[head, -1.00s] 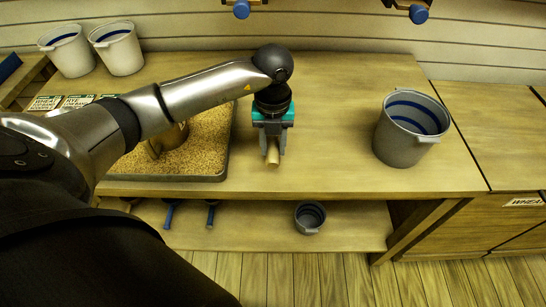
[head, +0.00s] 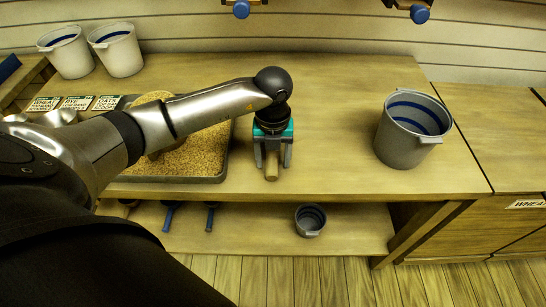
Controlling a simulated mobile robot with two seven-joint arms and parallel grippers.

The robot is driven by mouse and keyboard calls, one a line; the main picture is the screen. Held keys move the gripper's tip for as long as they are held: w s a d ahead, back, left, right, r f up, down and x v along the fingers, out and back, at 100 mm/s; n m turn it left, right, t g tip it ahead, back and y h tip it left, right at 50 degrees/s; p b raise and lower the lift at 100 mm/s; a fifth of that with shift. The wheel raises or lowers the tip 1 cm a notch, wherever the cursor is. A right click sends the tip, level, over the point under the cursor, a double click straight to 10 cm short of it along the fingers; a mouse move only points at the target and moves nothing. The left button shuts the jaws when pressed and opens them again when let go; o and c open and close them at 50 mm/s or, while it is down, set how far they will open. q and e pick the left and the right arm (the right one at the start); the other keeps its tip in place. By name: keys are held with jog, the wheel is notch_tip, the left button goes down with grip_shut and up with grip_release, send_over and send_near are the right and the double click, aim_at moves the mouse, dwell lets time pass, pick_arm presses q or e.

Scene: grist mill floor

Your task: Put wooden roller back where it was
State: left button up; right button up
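The wooden roller (head: 271,172) is a light tan cylinder near the front edge of the wooden bench (head: 335,150), right of the grain tray. Its near end points toward me; the rest is hidden under my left gripper. My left gripper (head: 272,163) points down over the roller, one finger on each side. The fingers look spread, with a small gap beside the roller. The roller appears to lie on the bench top, though its contact is hard to see. My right gripper is not in view.
A grey bucket (head: 397,148) stands right. A small grey pot (head: 310,219) sits on the lower shelf. The bench between roller and bucket is clear.

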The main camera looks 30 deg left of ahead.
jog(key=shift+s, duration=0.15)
pick_arm(q)
jog(key=shift+r, duration=0.5)
notch_tip(320, 180, up, 11)
jog(key=p, duration=0.3)
jog(key=shift+r, duration=0.2)
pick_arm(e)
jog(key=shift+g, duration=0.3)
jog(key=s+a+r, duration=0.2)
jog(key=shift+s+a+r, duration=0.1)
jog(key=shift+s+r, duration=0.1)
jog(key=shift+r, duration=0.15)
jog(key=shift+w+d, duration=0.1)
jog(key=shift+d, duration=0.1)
